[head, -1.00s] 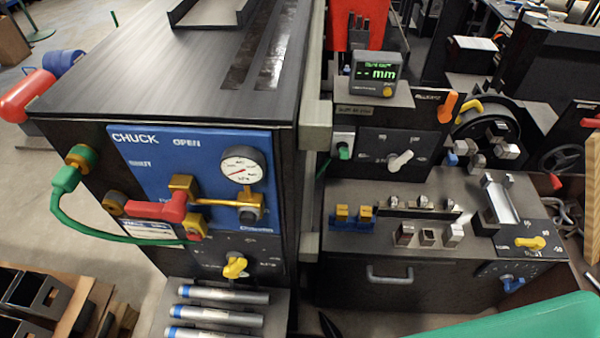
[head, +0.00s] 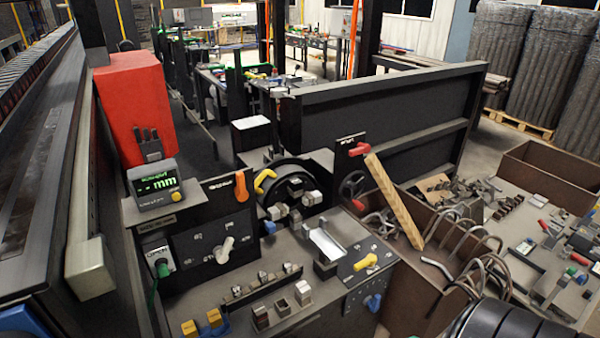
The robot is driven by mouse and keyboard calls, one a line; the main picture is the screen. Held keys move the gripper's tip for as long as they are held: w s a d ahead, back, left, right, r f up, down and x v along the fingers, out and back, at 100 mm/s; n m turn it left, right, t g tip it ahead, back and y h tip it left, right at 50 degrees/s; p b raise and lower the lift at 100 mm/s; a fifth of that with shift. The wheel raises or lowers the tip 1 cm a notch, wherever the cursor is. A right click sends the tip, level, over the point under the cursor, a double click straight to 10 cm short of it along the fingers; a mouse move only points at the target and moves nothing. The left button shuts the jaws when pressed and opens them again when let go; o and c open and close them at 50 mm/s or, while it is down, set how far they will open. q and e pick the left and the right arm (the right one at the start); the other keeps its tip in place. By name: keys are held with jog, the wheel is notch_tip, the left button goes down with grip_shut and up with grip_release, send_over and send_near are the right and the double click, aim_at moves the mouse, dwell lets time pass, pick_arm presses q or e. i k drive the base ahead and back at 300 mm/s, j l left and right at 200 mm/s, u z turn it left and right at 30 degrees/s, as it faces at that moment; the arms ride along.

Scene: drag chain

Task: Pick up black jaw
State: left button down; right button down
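Three small jaw-like blocks stand in a row at the front of the machine's grey top: a dark brownish block (head: 261,318), a block with a dark top (head: 282,308) and a silver block (head: 303,293). I cannot tell for sure which, if any, is the black jaw. The round black chuck (head: 293,181) behind them carries several silver blocks. Neither of my grippers is in view.
A digital mm readout (head: 155,184) and a control panel with a grey knob (head: 225,250) stand at left. A silver tray (head: 325,243) sits right of the blocks. A brown bin (head: 405,275) holds bent metal hooks. A cluttered table (head: 515,225) lies at far right.

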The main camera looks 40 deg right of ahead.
aim_at(295, 184)
jog(key=k+l+z, duration=0.15)
jog(key=l+z, duration=0.25)
jog(key=l, duration=0.2)
jog(key=l+z, duration=0.35)
jog(key=l, duration=0.3)
